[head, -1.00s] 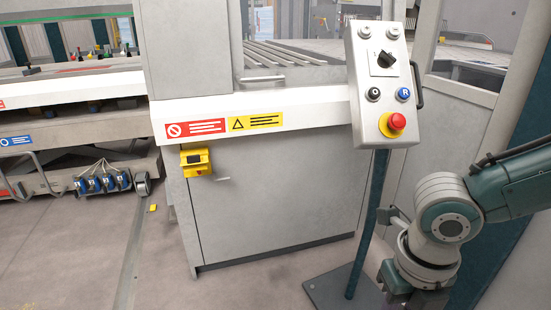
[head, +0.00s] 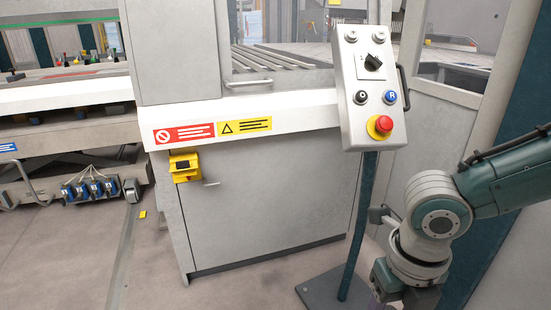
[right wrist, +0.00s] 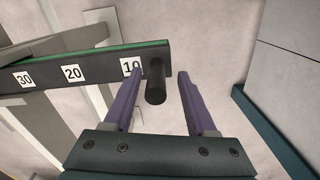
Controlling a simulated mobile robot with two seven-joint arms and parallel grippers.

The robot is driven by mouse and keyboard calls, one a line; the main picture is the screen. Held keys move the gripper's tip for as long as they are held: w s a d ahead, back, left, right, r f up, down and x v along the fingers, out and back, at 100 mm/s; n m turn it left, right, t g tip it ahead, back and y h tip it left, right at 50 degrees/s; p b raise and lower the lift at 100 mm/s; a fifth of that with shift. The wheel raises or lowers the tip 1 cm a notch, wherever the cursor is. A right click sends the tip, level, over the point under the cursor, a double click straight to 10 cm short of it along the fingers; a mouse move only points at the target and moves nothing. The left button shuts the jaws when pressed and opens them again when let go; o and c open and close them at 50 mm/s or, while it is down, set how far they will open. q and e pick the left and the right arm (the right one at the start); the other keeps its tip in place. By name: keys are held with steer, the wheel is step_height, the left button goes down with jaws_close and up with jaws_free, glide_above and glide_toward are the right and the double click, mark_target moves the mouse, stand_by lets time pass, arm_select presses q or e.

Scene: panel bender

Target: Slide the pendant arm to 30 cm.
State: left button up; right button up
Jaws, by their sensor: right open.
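My right gripper (right wrist: 160,74) is open in the right wrist view, its two purple fingers pointing away from the camera. A black cylindrical knob (right wrist: 155,85) shows between the fingers, nearer the left one; I cannot tell whether it touches. Behind it runs a dark bar (right wrist: 95,66) with a green top edge and white labels reading 10, 20 and 30 from right to left. The knob is beside the 10 label. In the head view the pendant control box (head: 370,85) stands on a dark post (head: 361,215), with my right arm beside it. The left gripper is out of view.
A large grey machine cabinet (head: 270,205) stands left of the post, with a yellow box (head: 185,167) on its front. The post's flat base plate (head: 322,288) lies on the floor. A grey-framed panel (head: 445,110) is at right.

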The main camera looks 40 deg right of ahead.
step_height(320, 180, up, 9)
steer(key=shift+p, duration=1.05)
steer(key=shift+r, duration=0.3)
